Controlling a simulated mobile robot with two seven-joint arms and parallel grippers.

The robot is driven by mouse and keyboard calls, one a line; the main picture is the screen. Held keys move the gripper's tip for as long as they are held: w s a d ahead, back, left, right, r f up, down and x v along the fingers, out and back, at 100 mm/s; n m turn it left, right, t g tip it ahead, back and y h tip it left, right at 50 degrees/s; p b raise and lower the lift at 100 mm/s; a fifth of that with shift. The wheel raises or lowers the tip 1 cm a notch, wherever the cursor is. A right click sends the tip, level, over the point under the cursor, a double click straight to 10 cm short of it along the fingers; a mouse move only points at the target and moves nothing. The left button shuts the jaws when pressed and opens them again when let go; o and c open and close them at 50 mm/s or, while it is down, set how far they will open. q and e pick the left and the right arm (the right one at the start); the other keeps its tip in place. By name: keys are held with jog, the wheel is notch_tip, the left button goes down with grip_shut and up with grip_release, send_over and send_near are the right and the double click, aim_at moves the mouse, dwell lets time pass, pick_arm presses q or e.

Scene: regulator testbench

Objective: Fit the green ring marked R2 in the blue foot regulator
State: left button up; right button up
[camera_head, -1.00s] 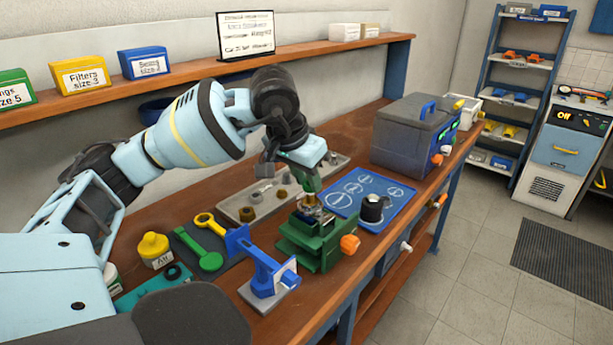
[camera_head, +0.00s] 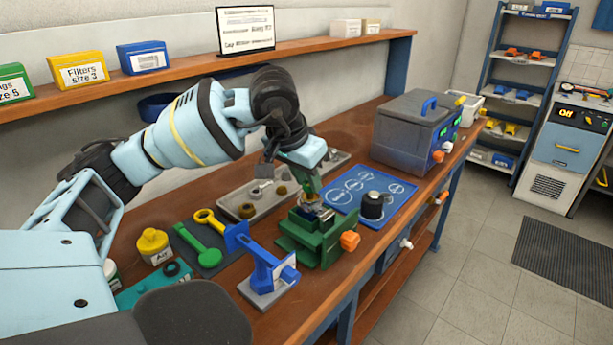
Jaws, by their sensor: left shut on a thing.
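My left gripper (camera_head: 311,192) comes down over the green vise (camera_head: 318,240) on the bench, its tips just above or at the vise's top. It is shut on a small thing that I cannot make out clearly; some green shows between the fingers. A small metallic part, perhaps the regulator, shows in the vise jaws under the gripper. The gripper hides most of it, and I cannot see a blue foot or an R2 mark. I cannot tell whether the held thing touches it. My right gripper is not in view.
A blue stand (camera_head: 268,272) is left of the vise. A blue mat (camera_head: 385,188) with a black cylinder (camera_head: 373,205) lies right of it. A grey tray (camera_head: 235,205) with several small parts lies behind. A grey machine (camera_head: 405,140) stands at the bench's far end.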

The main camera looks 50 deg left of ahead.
pick_arm(q)
jog(key=shift+f+b, duration=0.4)
jog(key=shift+f, duration=0.5)
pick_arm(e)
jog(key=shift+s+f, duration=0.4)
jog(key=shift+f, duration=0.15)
pick_arm(q)
jog(key=o, duration=1.5)
jog(key=shift+r, duration=0.15)
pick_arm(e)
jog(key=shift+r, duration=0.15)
pick_arm(q)
jog(key=shift+r+p, duration=2.5)
jog(key=shift+r, duration=1.4)
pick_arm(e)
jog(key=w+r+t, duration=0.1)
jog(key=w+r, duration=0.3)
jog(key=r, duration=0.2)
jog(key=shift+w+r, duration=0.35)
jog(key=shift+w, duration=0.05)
